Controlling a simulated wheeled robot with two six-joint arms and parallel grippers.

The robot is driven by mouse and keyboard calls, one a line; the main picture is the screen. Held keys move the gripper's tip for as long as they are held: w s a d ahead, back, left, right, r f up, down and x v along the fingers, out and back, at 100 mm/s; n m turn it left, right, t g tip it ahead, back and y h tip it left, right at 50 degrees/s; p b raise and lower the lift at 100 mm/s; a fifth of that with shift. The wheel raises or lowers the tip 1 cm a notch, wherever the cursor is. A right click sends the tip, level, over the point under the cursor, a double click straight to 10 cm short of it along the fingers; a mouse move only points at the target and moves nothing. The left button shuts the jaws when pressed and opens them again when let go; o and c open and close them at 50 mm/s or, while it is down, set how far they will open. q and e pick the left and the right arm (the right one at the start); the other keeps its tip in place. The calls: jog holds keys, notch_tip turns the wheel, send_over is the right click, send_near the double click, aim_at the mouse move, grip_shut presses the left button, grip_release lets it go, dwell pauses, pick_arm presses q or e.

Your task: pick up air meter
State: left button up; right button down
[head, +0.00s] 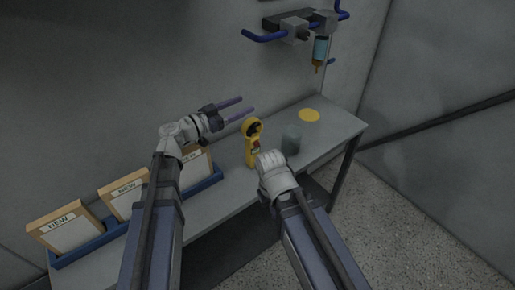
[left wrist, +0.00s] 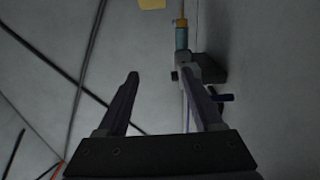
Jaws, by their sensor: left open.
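The yellow air meter (head: 252,141) stands upright on the grey bench in the head view, with a round dark fan opening at its top and a small red mark on its body. My left gripper (head: 239,106) is open and empty, above and slightly left of the meter, apart from it. In the left wrist view my left gripper (left wrist: 165,95) shows two spread fingers with nothing between them; the meter does not show there. My right arm's wrist (head: 272,165) is just right of the meter's lower part; its fingers are hidden.
A grey-green cylinder (head: 291,139) and a yellow disc (head: 310,115) are on the grey bench (head: 335,131) to the right. A blue tray (head: 80,251) with boxes marked NEW is at left. A wall rack (head: 290,28) holds a teal-and-yellow tool (head: 320,48), also in the left wrist view (left wrist: 181,38).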

aim_at(247, 123)
pick_arm(q)
notch_tip(247, 123, down, 8)
jog(key=b, duration=0.8)
jog(key=shift+f, duration=0.2)
jog(key=shift+x, duration=3.75)
jog(key=shift+r, duration=0.2)
jog(key=shift+c, duration=0.3)
grip_shut()
